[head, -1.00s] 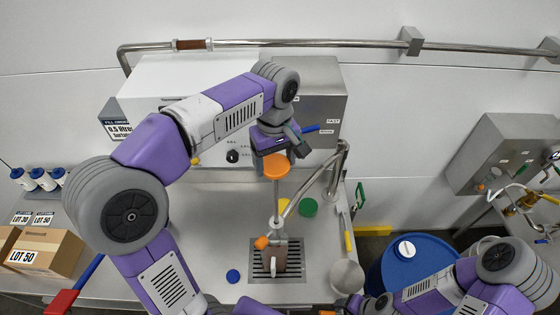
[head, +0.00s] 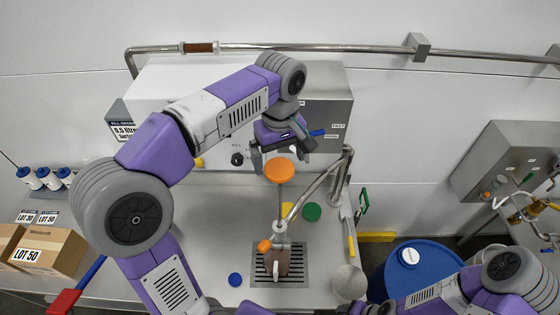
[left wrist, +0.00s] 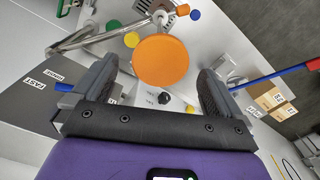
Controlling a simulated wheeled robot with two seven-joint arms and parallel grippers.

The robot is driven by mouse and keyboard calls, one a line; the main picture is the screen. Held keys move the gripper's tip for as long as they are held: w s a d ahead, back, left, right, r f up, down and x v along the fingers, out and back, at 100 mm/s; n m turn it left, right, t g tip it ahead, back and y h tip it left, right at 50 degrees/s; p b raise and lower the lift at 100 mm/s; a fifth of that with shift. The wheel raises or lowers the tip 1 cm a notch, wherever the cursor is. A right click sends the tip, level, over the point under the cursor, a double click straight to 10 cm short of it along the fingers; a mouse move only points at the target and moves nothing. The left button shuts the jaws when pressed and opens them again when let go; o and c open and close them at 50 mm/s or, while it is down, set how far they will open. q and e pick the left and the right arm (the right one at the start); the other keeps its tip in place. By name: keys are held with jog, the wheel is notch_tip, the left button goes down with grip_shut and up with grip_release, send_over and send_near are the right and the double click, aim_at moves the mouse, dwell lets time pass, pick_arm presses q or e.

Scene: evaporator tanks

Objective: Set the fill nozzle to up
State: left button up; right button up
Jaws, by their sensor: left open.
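A round orange disc (head: 279,170) tops a thin upright rod over the steel counter. Below it are a bent steel pipe (head: 310,190), an orange-tipped fitting (head: 265,245) and a brown jug (head: 277,263) on a drain grate. I cannot tell the fill nozzle's setting. My left gripper (head: 281,155) is open and empty, just above and behind the disc. In the left wrist view the orange disc (left wrist: 163,62) lies between the lines of the left gripper's (left wrist: 158,75) two fingers, apart from both. My right arm enters at lower right; its gripper is out of view.
Behind my left gripper stands a white and steel cabinet (head: 325,115) with a dark knob (head: 237,159) and blue lever (head: 317,133). A blue drum (head: 425,270) stands right; boxes (head: 50,250) sit left.

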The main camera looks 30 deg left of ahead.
pick_arm(q)
notch_tip(320, 180, up, 6)
jog(key=shift+f, duration=0.15)
dwell(0.6)
